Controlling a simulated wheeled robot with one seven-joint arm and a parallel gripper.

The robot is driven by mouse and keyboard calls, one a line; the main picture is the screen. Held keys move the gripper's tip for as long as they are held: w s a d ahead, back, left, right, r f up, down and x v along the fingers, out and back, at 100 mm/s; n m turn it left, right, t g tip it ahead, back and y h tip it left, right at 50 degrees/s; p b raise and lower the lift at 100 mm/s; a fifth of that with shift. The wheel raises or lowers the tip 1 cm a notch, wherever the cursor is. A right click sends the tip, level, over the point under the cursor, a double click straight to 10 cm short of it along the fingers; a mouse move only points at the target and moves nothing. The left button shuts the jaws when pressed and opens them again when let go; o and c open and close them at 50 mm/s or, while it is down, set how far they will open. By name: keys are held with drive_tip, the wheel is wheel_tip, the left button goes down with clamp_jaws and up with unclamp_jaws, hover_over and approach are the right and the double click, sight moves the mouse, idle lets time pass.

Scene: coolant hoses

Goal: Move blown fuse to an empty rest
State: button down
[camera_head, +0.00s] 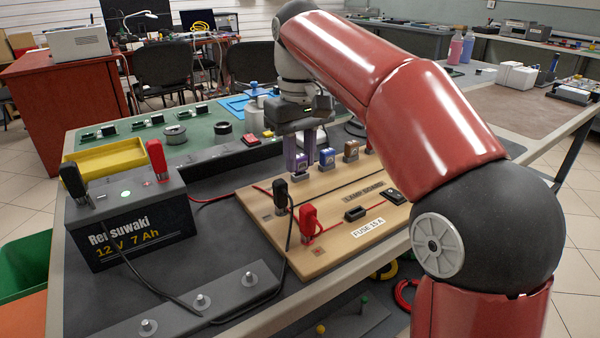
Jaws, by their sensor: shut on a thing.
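My gripper (300,158) points down over the far left part of the wooden lamp board (262,222). It is shut on a small blue-violet fuse, mostly hidden between the fingers. Whether this fuse is blown, and whether its lower end touches a rest, I cannot tell. To its right stand a blue fuse (327,157) and a brown fuse (351,150), each upright with a pale label. The black fuse holder (356,214) lies near the board's front, by the "FUSE 15 A" label (368,228), and looks empty. My arm covers the board's right end.
A black clip (281,192) and a red clip (308,219) stand on the board with cables. The battery (130,215) is at left, with a yellow tray (105,160) behind it. A metal strip with studs (203,301) lies in front.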

drive_tip(key=shift+f+p, duration=0.35)
drive_tip(key=shift+f, duration=0.05)
idle(1.1)
drive_tip(key=c, duration=0.8)
unclamp_jaws()
drive_tip(key=shift+r, duration=0.1)
drive_tip(key=shift+r+p, duration=0.3)
drive_tip(key=shift+r, duration=4.1)
